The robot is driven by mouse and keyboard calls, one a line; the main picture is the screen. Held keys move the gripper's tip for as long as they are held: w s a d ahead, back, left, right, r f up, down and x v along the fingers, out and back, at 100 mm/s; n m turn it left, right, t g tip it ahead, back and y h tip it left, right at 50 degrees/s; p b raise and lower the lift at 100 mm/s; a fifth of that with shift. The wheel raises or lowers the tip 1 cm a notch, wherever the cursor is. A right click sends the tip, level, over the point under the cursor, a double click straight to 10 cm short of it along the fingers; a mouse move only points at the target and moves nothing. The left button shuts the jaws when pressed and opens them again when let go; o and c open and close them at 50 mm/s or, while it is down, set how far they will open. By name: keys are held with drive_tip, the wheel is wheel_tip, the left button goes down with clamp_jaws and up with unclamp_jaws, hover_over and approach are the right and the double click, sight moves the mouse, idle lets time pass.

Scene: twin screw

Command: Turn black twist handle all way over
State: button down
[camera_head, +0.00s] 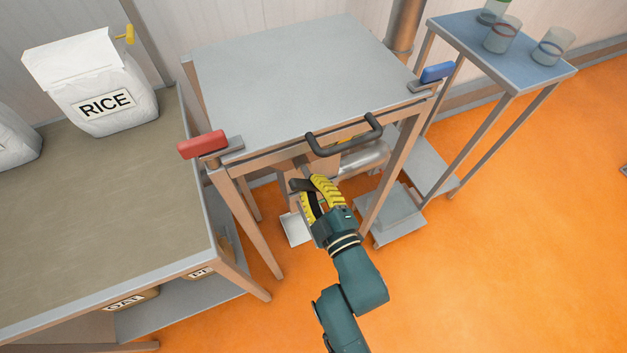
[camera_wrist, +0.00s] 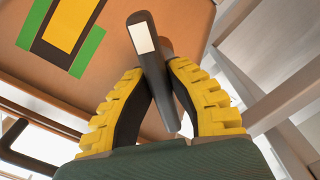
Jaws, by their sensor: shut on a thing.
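The black twist handle (camera_wrist: 158,85) is a dark bar with a white patch near its upper end, in the wrist view. It slants from upper left to lower right between my yellow-ridged fingers. My gripper (camera_wrist: 155,90) is shut on it. In the head view, my gripper (camera_head: 316,187) is low in front of the metal-topped table, and a dark end of the handle (camera_head: 298,185) shows to the left of the fingers. Behind the handle in the wrist view is a brown panel (camera_wrist: 110,65) with a yellow, black and green marking (camera_wrist: 64,28).
The metal-topped table (camera_head: 290,70) has a black bar handle (camera_head: 345,140), a red grip (camera_head: 202,144) and a blue grip (camera_head: 437,72) at its front. A counter with a rice bag (camera_head: 92,82) stands left. A blue-topped table (camera_head: 500,55) with cups stands right. Orange floor (camera_head: 500,230) is clear.

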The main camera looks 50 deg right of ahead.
drive_tip(key=m, duration=0.5)
drive_tip(key=shift+f+m, duration=0.1)
drive_tip(key=shift+m, duration=2.4)
drive_tip(key=c, duration=1)
unclamp_jaws()
drive_tip(key=shift+w, duration=0.1)
drive_tip(key=v, duration=1.2)
